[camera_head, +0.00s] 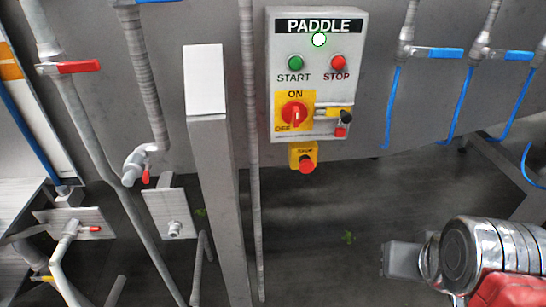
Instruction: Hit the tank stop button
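A grey control box (317,100) labelled PADDLE is on the grey metal wall, upper middle. It has a green START button (295,62), a red STOP button (337,62), and a lit white lamp (319,39) under the label. No label reading TANK is legible. A red ON/OFF rotary switch (294,113) sits on a yellow plate below. Under the box hangs a small yellow box with a red mushroom button (306,164). At lower right are a chrome cylinder and red part of my arm, well away from the box. My gripper's fingers cannot be made out.
A grey upright post (220,180) stands left of the box, with a thin vertical pipe (252,170) between. Pipes with red-handled valves (75,67) fill the left. Blue-handled valves (445,53) with blue hoses are at upper right. Dark floor (330,260) below is mostly clear.

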